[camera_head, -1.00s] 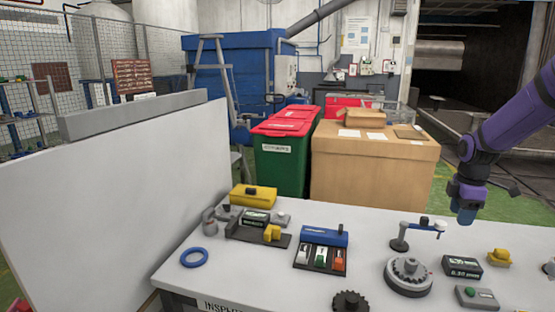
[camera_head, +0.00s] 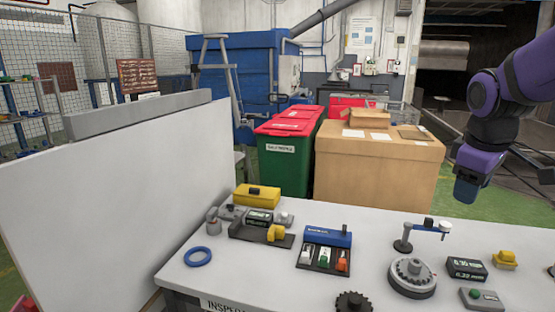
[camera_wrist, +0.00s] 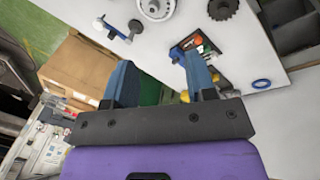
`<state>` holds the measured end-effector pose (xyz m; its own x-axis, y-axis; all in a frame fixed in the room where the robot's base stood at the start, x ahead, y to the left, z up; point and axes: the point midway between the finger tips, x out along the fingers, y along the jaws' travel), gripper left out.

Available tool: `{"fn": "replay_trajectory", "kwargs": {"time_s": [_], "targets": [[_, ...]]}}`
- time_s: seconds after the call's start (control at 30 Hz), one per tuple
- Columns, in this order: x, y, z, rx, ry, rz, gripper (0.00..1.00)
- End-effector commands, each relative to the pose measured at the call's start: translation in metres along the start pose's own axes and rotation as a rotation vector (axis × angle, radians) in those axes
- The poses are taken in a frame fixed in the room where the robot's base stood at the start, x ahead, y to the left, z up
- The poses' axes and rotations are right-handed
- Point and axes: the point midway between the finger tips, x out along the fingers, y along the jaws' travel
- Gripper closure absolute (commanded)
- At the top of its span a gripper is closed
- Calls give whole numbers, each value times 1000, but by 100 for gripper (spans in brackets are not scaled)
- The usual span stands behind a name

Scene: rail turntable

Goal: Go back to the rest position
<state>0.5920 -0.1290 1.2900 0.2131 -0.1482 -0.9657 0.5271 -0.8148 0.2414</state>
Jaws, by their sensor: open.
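My gripper (camera_head: 468,190) hangs from the purple arm at the right of the head view, above and behind the far right edge of the white bench (camera_head: 375,250). In the wrist view, its two blue fingers (camera_wrist: 160,82) are spread apart with nothing between them. The bench items lie beyond and below the fingers, apart from them.
The bench holds a rail turntable (camera_head: 412,276), a blue tool holder (camera_head: 327,238), a yellow-topped fixture (camera_head: 257,195), a blue ring (camera_head: 198,256) and a black gear (camera_head: 353,302). A cardboard box (camera_head: 375,175) and a green bin (camera_head: 285,165) stand behind. A white panel (camera_head: 130,190) rises at left.

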Motion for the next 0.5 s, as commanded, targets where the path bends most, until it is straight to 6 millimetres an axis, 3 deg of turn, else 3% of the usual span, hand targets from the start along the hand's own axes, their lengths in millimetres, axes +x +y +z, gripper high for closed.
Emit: {"fn": "replay_trajectory", "kwargs": {"time_s": [0.2,0.5], "targets": [[-38,-48,29,205,89,24,49],[-65,-104,75,483,222,-20,49]]}}
